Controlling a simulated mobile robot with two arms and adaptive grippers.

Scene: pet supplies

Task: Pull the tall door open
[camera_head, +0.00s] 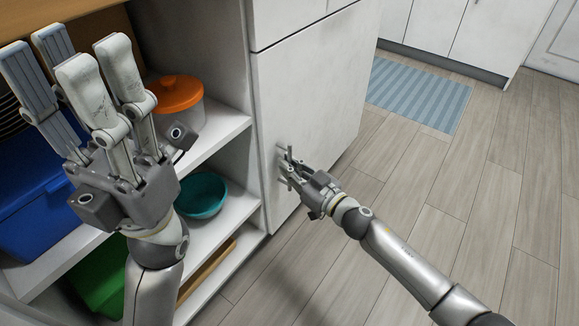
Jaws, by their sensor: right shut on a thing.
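The tall door (310,105) is a white panel on the cabinet in the middle of the head view. It looks closed or nearly so; I cannot tell if there is a small gap. My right gripper (288,165) is at the left part of this door and is shut on its handle (283,153), which is small and mostly hidden by the fingers. My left gripper (83,75) is raised in front of the open shelves at the left, its fingers spread and empty.
Open shelves hold a blue bin (35,205), a white container with an orange lid (178,100), a teal bowl (201,195) and a green bin (100,277). A blue striped mat (418,95) lies behind on the wooden floor (450,220). The floor at the right is clear.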

